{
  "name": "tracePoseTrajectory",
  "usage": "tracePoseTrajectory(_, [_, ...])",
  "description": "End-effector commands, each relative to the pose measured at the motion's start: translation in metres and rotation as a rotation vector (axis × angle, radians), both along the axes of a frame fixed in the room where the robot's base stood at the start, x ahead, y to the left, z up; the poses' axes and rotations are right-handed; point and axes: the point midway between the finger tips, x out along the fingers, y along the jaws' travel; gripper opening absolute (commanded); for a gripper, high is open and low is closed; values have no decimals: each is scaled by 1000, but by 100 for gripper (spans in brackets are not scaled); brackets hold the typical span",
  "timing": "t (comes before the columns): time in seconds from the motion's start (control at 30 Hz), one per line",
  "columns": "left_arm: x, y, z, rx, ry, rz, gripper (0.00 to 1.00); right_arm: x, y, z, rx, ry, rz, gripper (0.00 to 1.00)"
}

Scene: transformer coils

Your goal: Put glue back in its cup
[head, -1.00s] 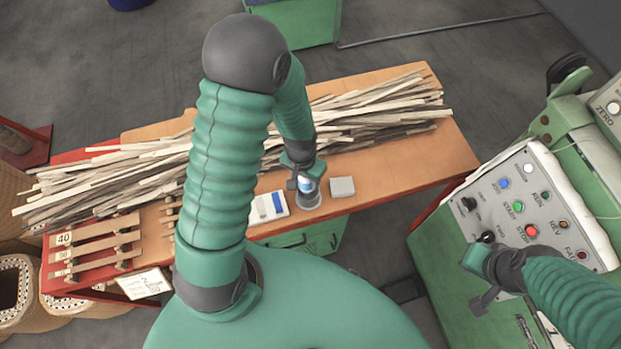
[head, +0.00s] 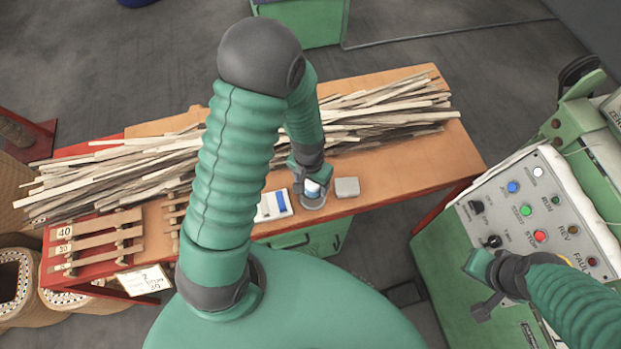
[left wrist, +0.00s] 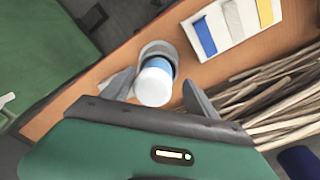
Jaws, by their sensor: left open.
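The glue (left wrist: 153,84) is a bottle with a white end and a blue band, and in the left wrist view it stands in a round grey cup (left wrist: 160,48). In the head view the cup (head: 313,202) is near the table's front edge, with the glue (head: 312,188) partly hidden by my gripper. My left gripper (head: 309,180) is open at the bottle; in the left wrist view its fingers (left wrist: 160,92) are on either side of the bottle, apart from it. My right gripper (head: 478,287) is at the right, by the control panel; its jaw state is unclear.
A grey block (head: 347,187) sits right of the cup, and a white card with coloured strips (head: 274,205) sits left of it. A long pile of wooden strips (head: 390,108) lies behind on the table (head: 440,160).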

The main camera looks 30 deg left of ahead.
Motion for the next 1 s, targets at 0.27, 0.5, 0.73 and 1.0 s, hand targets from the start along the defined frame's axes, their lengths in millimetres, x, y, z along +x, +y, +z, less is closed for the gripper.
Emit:
tracePoseTrajectory(0.27, [-1, 4, 48, -2, -8, 1, 68, 0, 0, 3, 0, 0, -1, 0])
tracePoseTrajectory(0.5, [-6, 7, 118, -3, -8, 0, 68, 0, 0, 7, 0, 0, -1, 0])
tracePoseTrajectory(0.73, [-9, 9, 159, -7, -1, 2, 68, 0, 0, 9, 0, 0, 0, 0])
tracePoseTrajectory(1.0, [-10, 9, 165, -7, 2, 1, 68, 0, 0, 9, 0, 0, -1, 0])
